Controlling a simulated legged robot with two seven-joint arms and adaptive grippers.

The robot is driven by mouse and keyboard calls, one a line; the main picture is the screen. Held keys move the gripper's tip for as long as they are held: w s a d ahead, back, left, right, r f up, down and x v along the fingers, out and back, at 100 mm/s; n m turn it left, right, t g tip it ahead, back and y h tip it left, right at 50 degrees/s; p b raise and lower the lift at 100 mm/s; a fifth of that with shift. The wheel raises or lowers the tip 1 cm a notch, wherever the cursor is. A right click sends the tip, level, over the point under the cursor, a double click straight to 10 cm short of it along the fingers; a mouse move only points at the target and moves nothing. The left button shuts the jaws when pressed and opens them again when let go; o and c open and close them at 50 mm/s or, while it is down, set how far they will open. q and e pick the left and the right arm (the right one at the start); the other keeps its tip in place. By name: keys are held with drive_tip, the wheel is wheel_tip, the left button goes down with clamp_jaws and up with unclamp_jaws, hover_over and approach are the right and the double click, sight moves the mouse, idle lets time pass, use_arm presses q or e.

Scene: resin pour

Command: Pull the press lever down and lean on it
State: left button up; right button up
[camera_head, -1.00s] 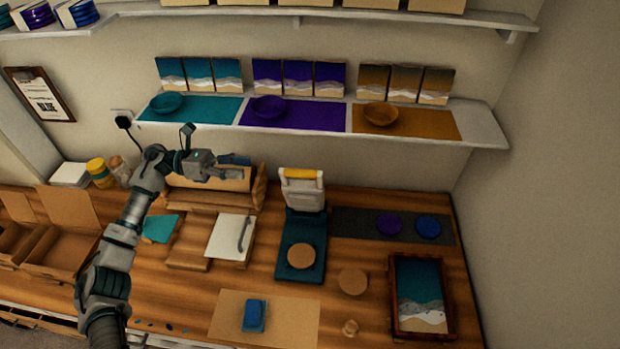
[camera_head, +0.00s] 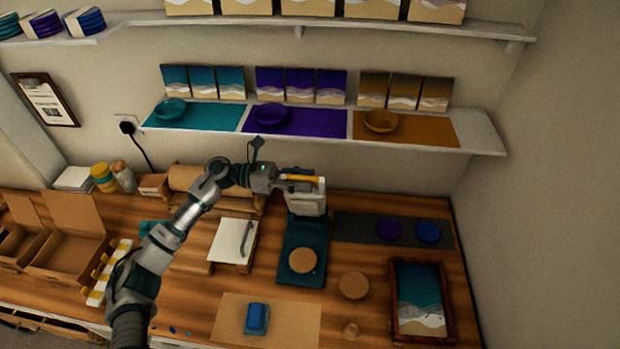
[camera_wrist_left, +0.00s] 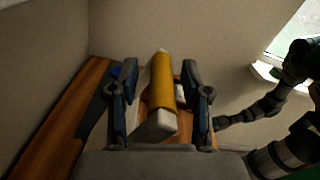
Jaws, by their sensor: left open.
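The press (camera_head: 303,240) stands on the bench, with a teal base and a pale upright head at its back. Its lever is a yellow-gripped bar (camera_head: 312,179) across the top of the head. A round cork-coloured disc (camera_head: 302,260) lies on the base. My left gripper (camera_head: 305,184) is at the lever, partly covering its left end. In the left wrist view the yellow bar (camera_wrist_left: 162,82) lies between the two open fingers, with gaps on both sides. I cannot tell the gripper's exact depth relative to the bar. My right gripper does not show clearly in either view.
A shelf (camera_head: 480,130) with bowls runs along the wall above the press. A dark mat (camera_head: 350,225) with two discs and a framed tray (camera_head: 393,300) lie to the right.

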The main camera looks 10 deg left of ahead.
use_arm(q)
drive_tip(key=shift+d, duration=0.3)
drive_tip(key=shift+d, duration=0.15)
drive_tip(key=shift+c, duration=1.1)
drive_tip(key=shift+d, duration=0.15)
clamp_jaws()
